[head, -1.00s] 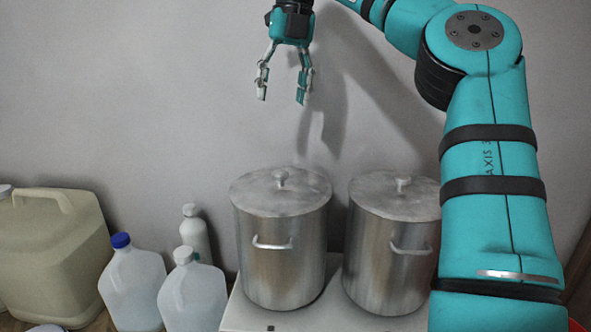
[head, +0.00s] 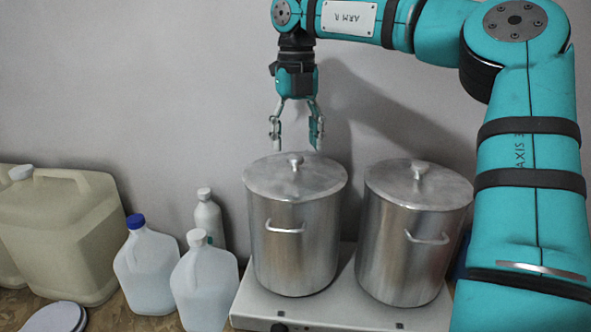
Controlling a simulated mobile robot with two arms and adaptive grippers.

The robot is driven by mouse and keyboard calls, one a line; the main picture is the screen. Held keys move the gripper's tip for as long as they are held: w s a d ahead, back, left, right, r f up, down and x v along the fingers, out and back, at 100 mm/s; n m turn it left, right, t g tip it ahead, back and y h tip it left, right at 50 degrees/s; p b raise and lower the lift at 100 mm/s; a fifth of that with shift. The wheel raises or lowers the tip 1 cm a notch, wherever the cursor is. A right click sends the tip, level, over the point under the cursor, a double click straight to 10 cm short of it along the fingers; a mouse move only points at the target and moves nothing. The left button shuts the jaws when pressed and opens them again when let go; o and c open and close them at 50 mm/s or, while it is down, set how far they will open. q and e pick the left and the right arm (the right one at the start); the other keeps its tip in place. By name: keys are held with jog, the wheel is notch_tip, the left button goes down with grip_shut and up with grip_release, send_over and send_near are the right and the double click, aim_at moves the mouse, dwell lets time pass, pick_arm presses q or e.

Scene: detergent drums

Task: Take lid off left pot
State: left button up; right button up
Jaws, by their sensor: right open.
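The left pot (head: 295,245) is a metal pot with a side handle, standing on a white hot plate. Its lid (head: 320,181) is on it, with a small knob (head: 295,162) in the middle. My right gripper (head: 296,146) points down with its fingers apart and empty, just above the knob and not visibly touching it. The right pot (head: 400,255) stands beside the left one with its own lid (head: 440,190) on. My left gripper is not in view.
The white hot plate (head: 335,314) bears both pots. Left of it stand a blue-capped jug (head: 146,270), a white-capped jug (head: 204,285), a white bottle (head: 209,220) and large beige canisters (head: 65,240). A round white lid (head: 55,318) lies at front left. A wall is behind.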

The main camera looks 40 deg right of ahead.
aim_at(295, 156)
notch_tip(295, 156, down, 4)
jog(key=shift+w+f+p, duration=0.1)
jog(key=shift+f+p, duration=0.1)
jog(key=shift+p, duration=0.9)
jog(key=shift+d+f, duration=0.1)
jog(key=shift+f, duration=0.05)
jog(key=shift+a, duration=0.2)
jog(key=c, duration=0.5)
jog(key=shift+d, duration=0.15)
grip_shut()
